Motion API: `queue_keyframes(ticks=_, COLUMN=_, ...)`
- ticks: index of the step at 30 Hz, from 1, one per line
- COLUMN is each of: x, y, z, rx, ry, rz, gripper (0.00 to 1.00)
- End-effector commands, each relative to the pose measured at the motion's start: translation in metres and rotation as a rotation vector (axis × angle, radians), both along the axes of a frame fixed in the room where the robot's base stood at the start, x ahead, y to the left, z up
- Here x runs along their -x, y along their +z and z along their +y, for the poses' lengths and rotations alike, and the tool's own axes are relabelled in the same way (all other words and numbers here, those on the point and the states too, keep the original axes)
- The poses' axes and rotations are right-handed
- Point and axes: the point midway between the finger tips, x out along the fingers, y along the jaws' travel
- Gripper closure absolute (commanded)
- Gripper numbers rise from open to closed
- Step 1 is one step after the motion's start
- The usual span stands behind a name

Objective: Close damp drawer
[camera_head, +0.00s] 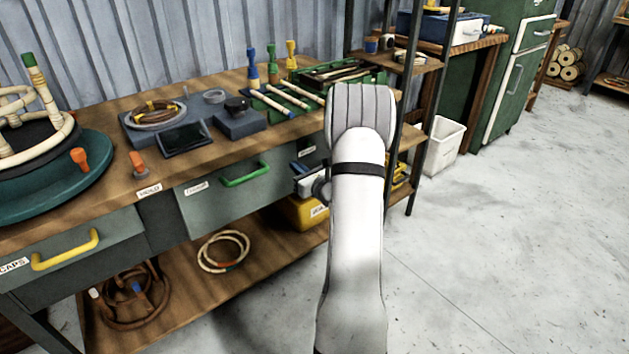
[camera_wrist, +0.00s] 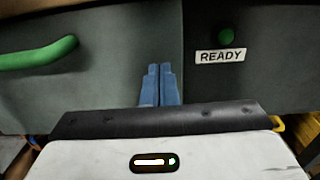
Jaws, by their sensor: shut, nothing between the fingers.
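The damp drawer (camera_head: 222,205) is a grey-green front under the workbench top, with a green bar handle (camera_head: 245,174) and a small white label (camera_head: 196,188) whose lettering is blurred. It looks about flush under the bench edge, with no open interior visible. In the wrist view its dark front (camera_wrist: 110,70) fills the left side, with the green handle (camera_wrist: 38,53) at far left. My gripper (camera_wrist: 160,72) shows two blue fingers together, empty, pointing at the front near the seam with the READY panel. In the head view my arm hides most of the gripper; I cannot tell whether the fingertips touch.
A yellow-handled drawer (camera_head: 75,262) is at left. Rattan coils (camera_head: 222,251) and a yellow box (camera_head: 300,214) sit on the lower shelf.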

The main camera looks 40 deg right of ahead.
Motion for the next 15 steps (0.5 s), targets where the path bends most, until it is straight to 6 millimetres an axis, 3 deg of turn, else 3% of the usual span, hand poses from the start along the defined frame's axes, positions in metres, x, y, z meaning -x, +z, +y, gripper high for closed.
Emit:
queue_keyframes(ticks=9, x=0.071, y=0.0, z=-0.001, rx=-0.006, ry=0.0, rz=0.006, gripper=1.0)
queue_keyframes(ticks=15, x=0.104, y=-0.001, z=-0.001, rx=-0.005, ry=0.002, rz=0.006, gripper=1.0)
